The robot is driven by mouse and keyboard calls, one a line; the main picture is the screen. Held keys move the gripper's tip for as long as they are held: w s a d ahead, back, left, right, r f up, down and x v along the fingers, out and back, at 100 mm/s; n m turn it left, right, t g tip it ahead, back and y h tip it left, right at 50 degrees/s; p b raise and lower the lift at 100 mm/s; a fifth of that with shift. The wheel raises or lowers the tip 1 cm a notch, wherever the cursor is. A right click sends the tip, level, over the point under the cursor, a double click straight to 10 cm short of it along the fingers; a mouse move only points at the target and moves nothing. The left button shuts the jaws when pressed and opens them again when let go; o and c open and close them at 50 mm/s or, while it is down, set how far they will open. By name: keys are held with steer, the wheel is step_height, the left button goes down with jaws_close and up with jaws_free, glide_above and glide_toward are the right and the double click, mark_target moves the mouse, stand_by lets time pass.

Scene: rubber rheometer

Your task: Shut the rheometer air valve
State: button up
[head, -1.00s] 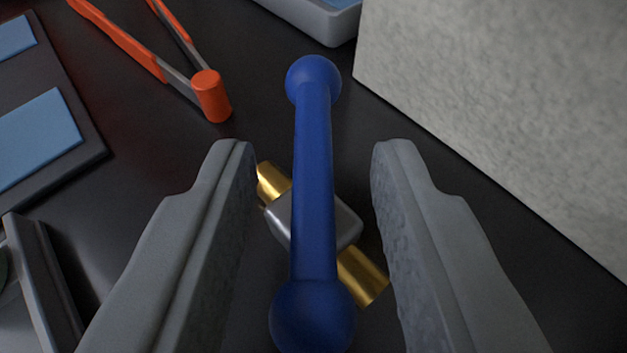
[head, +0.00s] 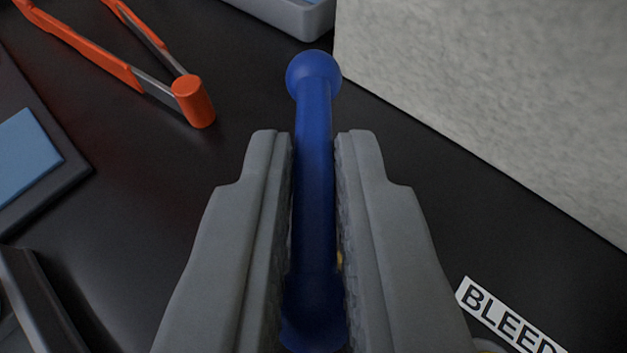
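A blue valve handle (head: 314,110) with a rounded ball at its far end runs up the middle of the head view. My gripper (head: 314,150) has one grey finger along each side of the handle, close against it, with the far ball sticking out beyond the fingertips. The near end of the handle is in shadow between the fingers. The valve body and brass pipe are hidden below the fingers, apart from a small yellow glint at the right finger. I cannot tell from the view which valve this is.
A white label reading "BLEED" (head: 505,320) lies at the lower right. A large grey speckled block (head: 490,90) stands at right. Orange-handled tongs or pliers (head: 193,100) lie at upper left. A dark tray with a blue pad (head: 28,155) is at left, and a grey tray (head: 318,18) is at the top.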

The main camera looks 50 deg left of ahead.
steer(key=o, duration=0.4)
steer(key=shift+f, duration=0.1)
steer(key=shift+d, duration=0.1)
steer(key=v, duration=1.7)
steer(key=shift+s, duration=0.15)
